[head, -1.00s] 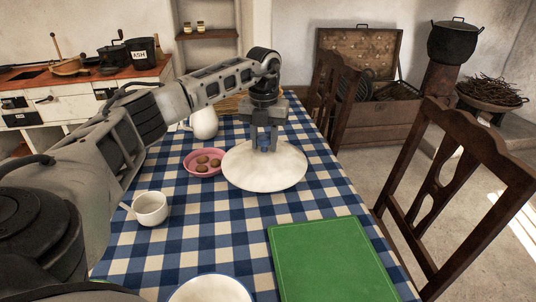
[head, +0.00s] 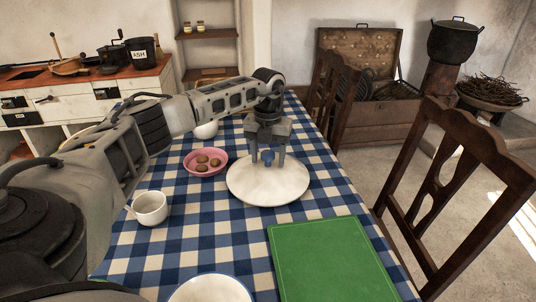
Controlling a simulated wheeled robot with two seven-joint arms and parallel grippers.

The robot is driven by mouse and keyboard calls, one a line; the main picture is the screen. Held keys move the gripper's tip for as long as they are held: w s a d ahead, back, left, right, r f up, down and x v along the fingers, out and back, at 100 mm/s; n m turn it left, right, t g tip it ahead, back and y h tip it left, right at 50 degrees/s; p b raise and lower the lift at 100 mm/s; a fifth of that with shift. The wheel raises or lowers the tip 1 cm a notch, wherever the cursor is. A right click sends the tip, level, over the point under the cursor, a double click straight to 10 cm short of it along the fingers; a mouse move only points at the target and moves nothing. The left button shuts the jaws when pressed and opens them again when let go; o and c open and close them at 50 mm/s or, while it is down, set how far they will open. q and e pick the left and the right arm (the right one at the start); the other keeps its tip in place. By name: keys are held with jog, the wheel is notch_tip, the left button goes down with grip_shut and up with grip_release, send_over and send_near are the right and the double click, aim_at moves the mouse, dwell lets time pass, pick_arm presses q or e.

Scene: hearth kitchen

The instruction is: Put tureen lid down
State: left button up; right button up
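The tureen lid (head: 245,184) is a white, round, shallow dome with a blue knob (head: 268,158). It lies on the blue-and-white checked cloth, right of a pink bowl. My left gripper (head: 268,160) points down over the lid's middle. Its two fingers stand apart on either side of the knob, with gaps showing between, so it looks open. My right gripper is not in view.
A white cup (head: 150,207) stands at left, a white bowl (head: 210,290) at the front edge. A green board or book (head: 330,262) lies front right. A white jug (head: 206,131) is partly behind my arm. A wooden chair (head: 450,190) stands right.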

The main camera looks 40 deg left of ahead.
pick_arm(q)
jog(key=shift+r, duration=0.1)
notch_tip(320, 180, up, 12)
dwell(0.5)
dwell(0.4)
